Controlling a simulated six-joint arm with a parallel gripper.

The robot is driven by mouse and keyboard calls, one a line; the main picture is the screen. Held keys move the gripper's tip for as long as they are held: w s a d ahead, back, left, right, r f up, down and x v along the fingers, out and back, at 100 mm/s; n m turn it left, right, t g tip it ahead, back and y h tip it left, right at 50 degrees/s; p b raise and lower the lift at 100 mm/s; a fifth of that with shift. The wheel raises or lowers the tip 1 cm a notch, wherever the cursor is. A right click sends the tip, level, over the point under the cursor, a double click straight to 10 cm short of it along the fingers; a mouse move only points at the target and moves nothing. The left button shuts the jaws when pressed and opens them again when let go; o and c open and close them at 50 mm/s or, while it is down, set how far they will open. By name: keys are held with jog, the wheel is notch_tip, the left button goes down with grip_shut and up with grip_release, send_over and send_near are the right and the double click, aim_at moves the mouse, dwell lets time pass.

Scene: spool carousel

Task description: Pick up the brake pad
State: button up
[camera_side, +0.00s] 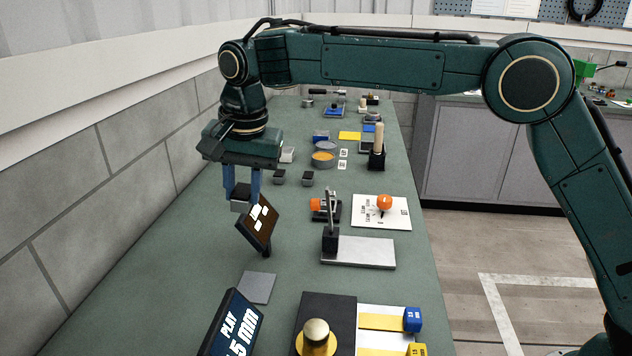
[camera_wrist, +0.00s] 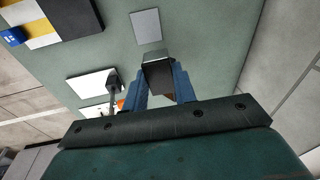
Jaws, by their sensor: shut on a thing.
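The brake pad (camera_side: 240,204), a small dark block with a grey face, is between the two blue fingers of my gripper (camera_side: 242,189). My gripper is shut on it and holds it above the green bench, pointing down. In the wrist view the dark pad (camera_wrist: 158,76) sits between the blue fingertips, which hide its sides. A brown tilted sign (camera_side: 262,224) with white marks stands right by the pad and overlaps it in the side view; I cannot tell if they touch. Two similar small dark blocks (camera_side: 279,177) (camera_side: 308,178) rest on the bench farther back.
A flat grey square (camera_side: 257,287) lies on the bench nearer the camera, beside a dark tilted sign (camera_side: 236,325). A grey plate with a dark upright clamp (camera_side: 358,252) and a white card with an orange knob (camera_side: 385,203) lie to the right. The wall runs along the left.

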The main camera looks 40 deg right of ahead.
jog(key=shift+r, duration=0.55)
jog(key=shift+d, duration=0.1)
